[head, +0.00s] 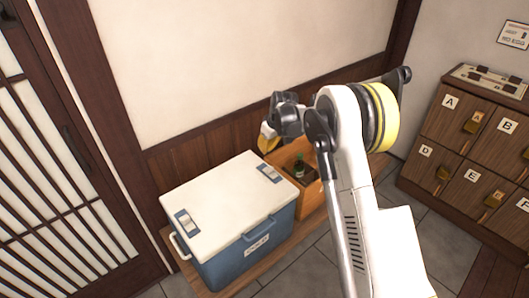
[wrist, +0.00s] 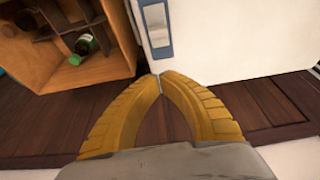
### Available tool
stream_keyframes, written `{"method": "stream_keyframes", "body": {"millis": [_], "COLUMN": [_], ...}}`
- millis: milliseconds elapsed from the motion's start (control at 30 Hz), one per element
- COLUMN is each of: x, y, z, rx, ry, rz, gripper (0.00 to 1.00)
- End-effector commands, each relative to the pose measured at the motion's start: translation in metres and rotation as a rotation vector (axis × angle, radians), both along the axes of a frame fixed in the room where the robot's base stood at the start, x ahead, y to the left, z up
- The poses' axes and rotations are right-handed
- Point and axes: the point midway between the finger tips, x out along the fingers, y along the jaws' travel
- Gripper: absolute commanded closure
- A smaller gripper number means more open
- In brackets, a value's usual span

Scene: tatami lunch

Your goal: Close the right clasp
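The cooler has a white lid (head: 225,196) and a blue body (head: 238,262). The right clasp (head: 269,173), a blue-grey plate with a pale piece, lies on the lid near its right end. It also shows at the top middle of the wrist view (wrist: 157,30). The left clasp (head: 186,222) is at the lid's left end. Whether either clasp is fastened I cannot tell. My gripper (head: 267,139) is beyond the cooler's back edge, near the wall. In the wrist view its yellow fingers (wrist: 160,77) meet at the tips, with nothing clearly held, just short of the lid and clasp.
A wooden crate (head: 315,208) with dividers and a green bottle (head: 299,165) stands right beside the cooler. Both rest on a wooden bench (head: 177,260) along the panelled wall. Lettered lockers (head: 470,150) stand at the right. The tiled floor (head: 310,262) in front is clear.

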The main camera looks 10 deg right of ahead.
Motion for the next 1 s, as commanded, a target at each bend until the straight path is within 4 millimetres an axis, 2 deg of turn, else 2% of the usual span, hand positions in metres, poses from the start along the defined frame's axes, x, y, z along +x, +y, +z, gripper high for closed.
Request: {"method": "stream_keyframes", "body": {"millis": [33, 200, 800, 867, 967, 1000], "x": [-0.003, -0.008, -0.010, -0.014, -0.029, -0.039], "y": [-0.001, -0.005, -0.006, -0.006, -0.009, -0.011], "z": [0.011, 0.026, 0.032, 0.041, 0.071, 0.087], "rx": [0.000, 0.000, -0.001, 0.000, 0.000, -0.001], "ry": [0.000, 0.000, -0.001, -0.005, -0.017, -0.024], "rz": [0.000, 0.000, -0.003, -0.010, -0.040, -0.057], "gripper": [1.00, 1.00, 1.00, 1.00, 1.00, 1.00]}}
